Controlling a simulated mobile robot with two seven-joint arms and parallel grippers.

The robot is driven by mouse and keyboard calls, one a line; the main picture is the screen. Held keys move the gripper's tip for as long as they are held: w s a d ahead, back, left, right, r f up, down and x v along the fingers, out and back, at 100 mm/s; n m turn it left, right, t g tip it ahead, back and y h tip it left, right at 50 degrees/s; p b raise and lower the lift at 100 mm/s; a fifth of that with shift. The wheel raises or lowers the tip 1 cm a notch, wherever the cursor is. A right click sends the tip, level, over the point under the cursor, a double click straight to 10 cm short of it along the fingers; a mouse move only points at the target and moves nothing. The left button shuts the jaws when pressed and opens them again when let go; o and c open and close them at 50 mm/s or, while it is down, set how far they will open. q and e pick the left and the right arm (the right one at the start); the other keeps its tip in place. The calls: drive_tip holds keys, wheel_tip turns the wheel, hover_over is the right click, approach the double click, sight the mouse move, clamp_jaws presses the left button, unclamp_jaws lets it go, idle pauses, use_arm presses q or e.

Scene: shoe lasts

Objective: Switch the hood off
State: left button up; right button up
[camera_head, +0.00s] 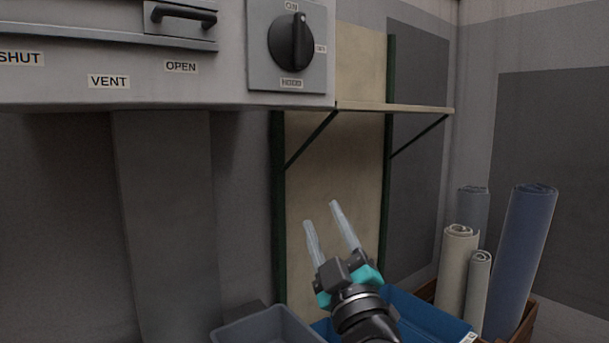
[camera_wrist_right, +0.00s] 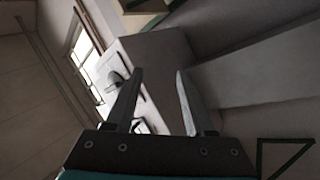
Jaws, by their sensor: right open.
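The hood switch is a black rotary knob (camera_head: 291,42) on a grey square plate (camera_head: 260,75), at the top of the head view. The plate reads ON above the knob and HOOD below it; a small label to its right is too small to read surely. The knob's grip stands upright, with its light mark toward ON. My right gripper (camera_head: 322,214) is open and empty, well below the knob and a little to its right, with fingers pointing up. Its two fingers also show in the right wrist view (camera_wrist_right: 159,75), with nothing between them. My left gripper is not in view.
The grey hood (camera_head: 220,90) carries a black handle (camera_head: 184,15) and SHUT, VENT and OPEN labels left of the knob. A bracketed shelf (camera_head: 395,108) juts out right of it. Below are a grey bin (camera_head: 270,328), a blue bin (camera_head: 430,315) and several upright rolls (camera_head: 525,230).

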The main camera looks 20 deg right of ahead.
sight(303, 25)
drive_tip(key=s+a+r+n+g+y, duration=0.2)
drive_tip(key=a+r+n+g+y, duration=0.25)
drive_tip(key=r+n+y, duration=0.55)
drive_tip(key=s+a+r+n+g+y, duration=0.2)
drive_tip(key=a+r+n+g+y, duration=0.25)
drive_tip(key=n, duration=0.95)
drive_tip(key=s+a+r+n+g+y, duration=0.2)
drive_tip(key=a+r+n+g+y, duration=0.25)
drive_tip(key=r+n+y, duration=0.5)
drive_tip(key=w+d+r+m+t+h, duration=0.1)
drive_tip(key=d+r+t+h, duration=0.3)
drive_tip(key=d+h, duration=0.5)
drive_tip(key=w+d+r+m+t+h, duration=0.1)
drive_tip(key=d+r+t+h, duration=0.25)
drive_tip(key=d+h, duration=0.5)
drive_tip(key=p+x, duration=0.5)
drive_tip(key=x, duration=1)
drive_tip(key=shift+f, duration=0.1)
clamp_jaws()
